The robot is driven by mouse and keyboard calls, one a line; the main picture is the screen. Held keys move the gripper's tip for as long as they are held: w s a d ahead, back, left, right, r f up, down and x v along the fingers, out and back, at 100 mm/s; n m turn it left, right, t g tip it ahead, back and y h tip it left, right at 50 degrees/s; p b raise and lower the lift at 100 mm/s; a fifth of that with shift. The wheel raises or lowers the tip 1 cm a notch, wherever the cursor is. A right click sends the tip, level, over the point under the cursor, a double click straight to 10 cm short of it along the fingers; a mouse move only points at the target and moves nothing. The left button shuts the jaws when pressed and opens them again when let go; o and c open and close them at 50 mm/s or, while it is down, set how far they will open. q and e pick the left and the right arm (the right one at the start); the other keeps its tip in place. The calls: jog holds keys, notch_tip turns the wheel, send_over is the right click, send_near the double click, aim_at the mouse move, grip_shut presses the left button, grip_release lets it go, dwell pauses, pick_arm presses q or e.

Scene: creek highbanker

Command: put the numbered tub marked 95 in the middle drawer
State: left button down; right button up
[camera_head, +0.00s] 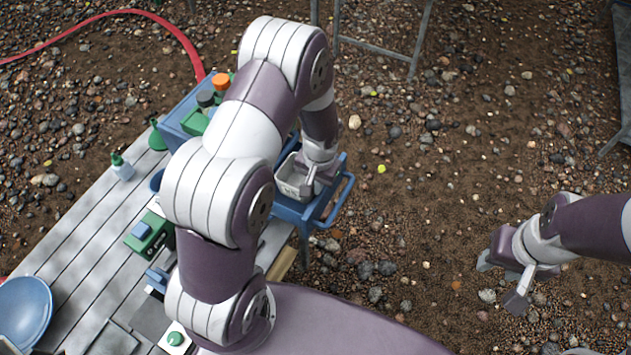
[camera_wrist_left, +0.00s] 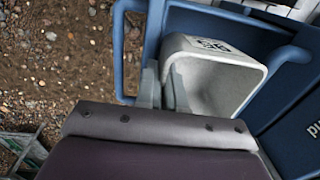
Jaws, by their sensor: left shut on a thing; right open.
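A pale grey-white tub (camera_head: 290,188) with a dark number sits in my left gripper (camera_head: 313,184). In the left wrist view the tub (camera_wrist_left: 235,72) shows a black number, upside down, that looks like 95. The fingers (camera_wrist_left: 165,90) are shut on its wall. The tub is over or inside a pulled-out blue drawer (camera_head: 318,222) with a bar handle (camera_head: 343,200); I cannot tell whether it touches the drawer floor. Which drawer level this is cannot be told. My right gripper (camera_head: 502,282) is open and empty over the gravel.
A plank table (camera_head: 75,240) at left carries a blue bowl (camera_head: 24,310), a green box (camera_head: 150,236) and small bottles (camera_head: 121,167). A blue crate (camera_head: 180,120) with bottles stands behind my left arm. Gravel at right is clear; metal legs (camera_head: 412,50) stand behind.

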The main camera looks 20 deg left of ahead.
pick_arm(q)
jog(key=c, duration=1.2)
grip_release()
jog(key=shift+w, duration=0.1)
jog(key=shift+c, duration=0.2)
jog(key=shift+r, duration=0.15)
jog(key=shift+r+p, duration=0.5)
notch_tip(320, 180, up, 12)
jog(key=b, duration=0.3)
jog(key=s+d+t, duration=0.1)
jog(key=s+d, duration=0.1)
jog(key=s, duration=0.9)
jog(key=shift+s+d+r+n+h, duration=0.15)
jog(key=shift+s+r+n+h, duration=0.2)
jog(key=shift+r+h, duration=0.1)
